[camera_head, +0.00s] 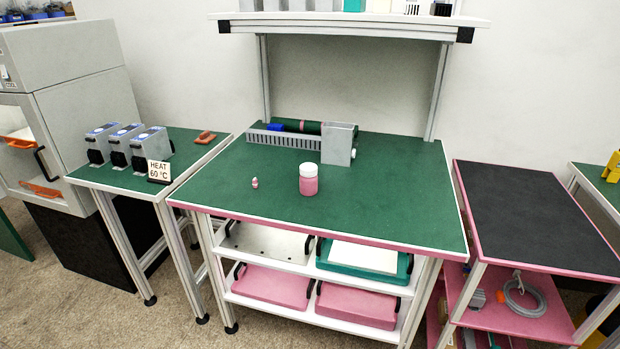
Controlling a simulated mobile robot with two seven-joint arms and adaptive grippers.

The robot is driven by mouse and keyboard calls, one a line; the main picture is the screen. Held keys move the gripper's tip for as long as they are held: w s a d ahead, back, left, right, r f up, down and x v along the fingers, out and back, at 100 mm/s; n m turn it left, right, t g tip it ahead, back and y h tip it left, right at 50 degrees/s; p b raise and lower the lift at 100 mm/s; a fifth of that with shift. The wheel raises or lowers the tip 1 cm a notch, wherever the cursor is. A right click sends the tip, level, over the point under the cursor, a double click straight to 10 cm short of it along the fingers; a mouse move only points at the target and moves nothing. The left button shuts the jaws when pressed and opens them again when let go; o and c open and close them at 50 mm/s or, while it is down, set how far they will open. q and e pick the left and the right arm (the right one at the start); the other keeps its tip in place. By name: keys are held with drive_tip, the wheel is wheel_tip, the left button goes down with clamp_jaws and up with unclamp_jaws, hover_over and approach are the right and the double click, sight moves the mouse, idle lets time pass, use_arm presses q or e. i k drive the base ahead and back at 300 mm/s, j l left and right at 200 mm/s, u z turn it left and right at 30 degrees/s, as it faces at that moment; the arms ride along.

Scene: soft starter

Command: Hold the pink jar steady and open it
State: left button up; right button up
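The pink jar (308,185) stands upright on the green worktop of the middle bench (400,205), near its front edge. Its white lid (308,169) sits on top of the pink body. Neither of my grippers shows in the head view, and nothing touches the jar.
A small pink-and-white object (255,183) stands left of the jar. A grey slotted rack with a block (337,145) lies behind it. A shelf (350,22) overhangs the bench's back. Grey devices (150,148) and a "HEAT 60 °C" sign (159,171) stand on the left table. The worktop's right side is clear.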

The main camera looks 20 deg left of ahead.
sight(308, 185)
drive_tip(key=i+j+z, duration=0.2)
drive_tip(key=i+j, duration=0.2)
drive_tip(key=j, duration=0.25)
drive_tip(key=i+j+z, duration=0.1)
drive_tip(key=j, duration=0.25)
drive_tip(key=i+j, duration=0.25)
drive_tip(key=j, duration=0.15)
drive_tip(key=i+j+z, duration=0.15)
drive_tip(key=j, duration=0.2)
